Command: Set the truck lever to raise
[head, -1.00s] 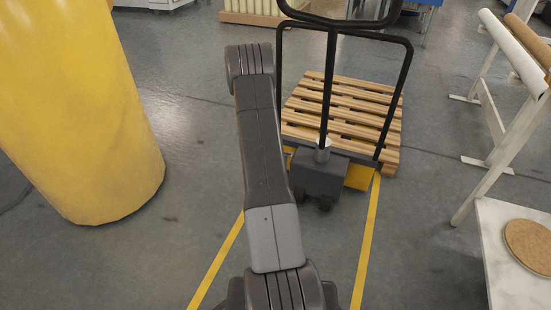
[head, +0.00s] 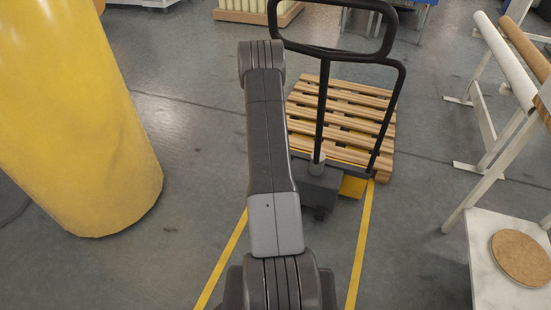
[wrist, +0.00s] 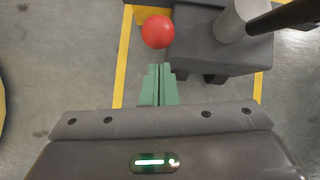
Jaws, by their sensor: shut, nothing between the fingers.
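The truck is a pallet truck with a black loop handle (head: 391,95), standing in front of a wooden pallet. Its grey housing (head: 322,187) is at the handle's foot, and also shows in the wrist view (wrist: 222,45). A round red knob (wrist: 158,31) is beside the housing's left edge in the wrist view; it looks like the lever's end, but its stem is hidden. My gripper (wrist: 160,72) has green fingers, shut and empty, pointing toward the knob with a small gap in the picture. I cannot tell the depth between them. My gripper is hidden in the head view.
A large yellow cylinder (head: 75,110) stands at the left. A white rack with rolls (head: 510,60) and a pale table (head: 490,265) with a round cork disc (head: 521,258) stand at the right. Yellow floor lines (head: 361,245) run toward the truck. The pallet (head: 345,110) lies behind the handle.

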